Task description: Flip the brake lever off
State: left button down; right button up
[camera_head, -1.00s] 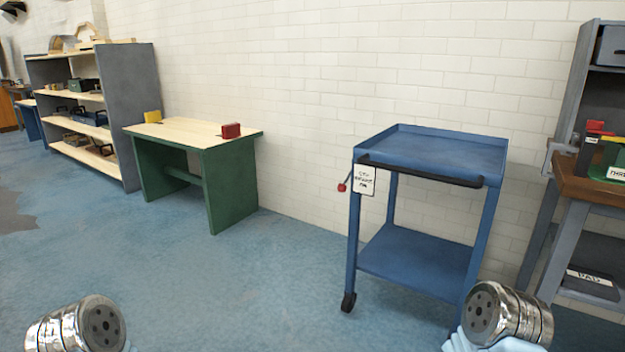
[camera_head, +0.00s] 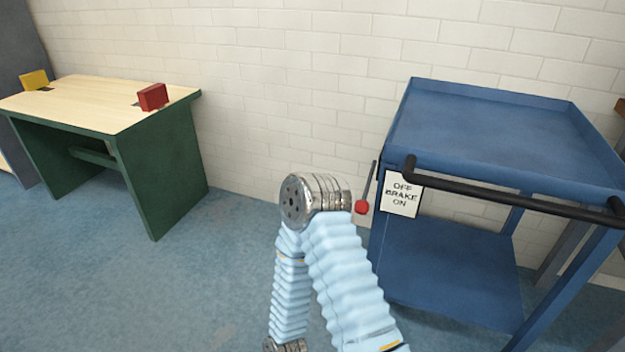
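The brake lever (camera_head: 369,185) is a thin dark rod with a red knob at its lower end. It is at the left front of the blue cart (camera_head: 450,165) and points downward. A white label (camera_head: 402,194) beside it reads OFF at the top, BRAKE in the middle and ON at the bottom. The knob is level with the lower part of the label. One of my arms, with a pale blue sleeve and a metal joint, is raised just left of the knob in the picture; I cannot tell whether they touch. Neither gripper's fingers are in view.
The cart has a black push handle (camera_head: 500,195) along its front edge and a lower shelf (camera_head: 455,280). A green table (camera_head: 85,110) with a red block (camera_head: 153,97) and a yellow block (camera_head: 35,80) stands at left. Blue floor between is clear.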

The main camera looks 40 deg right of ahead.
aim_at(361, 206)
jog(key=i+j+z, duration=0.2)
jog(key=i, duration=0.2)
jog(key=i+j+z, duration=0.25)
jog(key=i, duration=0.15)
jog(key=i+z, duration=0.15)
jog(key=z, duration=0.3)
jog(key=i+j+z, duration=0.15)
jog(key=z, duration=0.3)
jog(key=i+j+z, duration=0.1)
jog(key=z, duration=0.35)
jog(key=i+j+z, duration=0.1)
jog(key=j+z, duration=0.2)
jog(key=z, duration=0.2)
jog(key=i+j+z, duration=0.15)
jog(key=z, duration=0.35)
jog(key=i+j+z, duration=0.2)
jog(key=z, duration=0.25)
jog(key=i+j+z, duration=0.1)
jog(key=j+z, duration=0.25)
jog(key=z, duration=0.15)
jog(key=i+j+z, duration=0.1)
jog(key=j+z, duration=0.2)
jog(key=z, duration=0.15)
jog(key=j+z, duration=0.2)
jog(key=j, duration=0.2)
